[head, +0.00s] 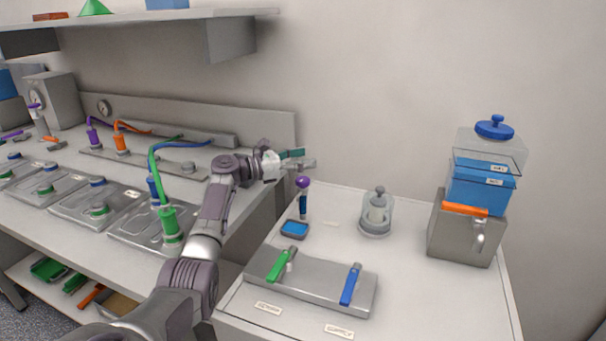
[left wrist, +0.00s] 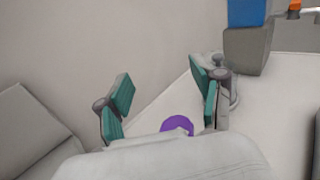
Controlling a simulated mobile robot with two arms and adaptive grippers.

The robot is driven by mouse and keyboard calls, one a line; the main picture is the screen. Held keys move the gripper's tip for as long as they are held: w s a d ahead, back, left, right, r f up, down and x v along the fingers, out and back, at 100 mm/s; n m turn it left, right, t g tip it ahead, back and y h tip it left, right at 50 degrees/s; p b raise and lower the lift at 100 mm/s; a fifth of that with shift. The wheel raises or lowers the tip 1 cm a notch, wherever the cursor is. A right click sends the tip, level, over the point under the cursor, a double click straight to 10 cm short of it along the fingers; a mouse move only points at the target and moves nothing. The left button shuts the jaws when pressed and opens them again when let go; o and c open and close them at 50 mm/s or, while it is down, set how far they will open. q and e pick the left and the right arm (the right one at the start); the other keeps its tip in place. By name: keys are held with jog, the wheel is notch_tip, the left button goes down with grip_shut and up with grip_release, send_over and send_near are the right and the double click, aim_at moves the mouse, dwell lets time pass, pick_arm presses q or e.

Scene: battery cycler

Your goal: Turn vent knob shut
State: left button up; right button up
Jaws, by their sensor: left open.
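A purple round knob (head: 303,182) tops a small post beside a blue tray, just below the gripper in the head view. It also shows in the left wrist view (left wrist: 177,125), low between the fingers and partly hidden by the gripper body. A blue knob (head: 495,127) sits on a clear-topped box. I cannot tell which one is the vent knob. My right gripper is not in view.
A grey plate (head: 325,288) carries a green lever (head: 278,265) and a blue lever (head: 350,284). A glass jar (head: 376,214) and a grey box (head: 464,238) stand farther right. The left bench (head: 70,225) holds metal trays and hoses.

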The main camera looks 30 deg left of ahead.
aim_at(303, 179)
pick_arm(q)
jog(key=shift+r, duration=1.7)
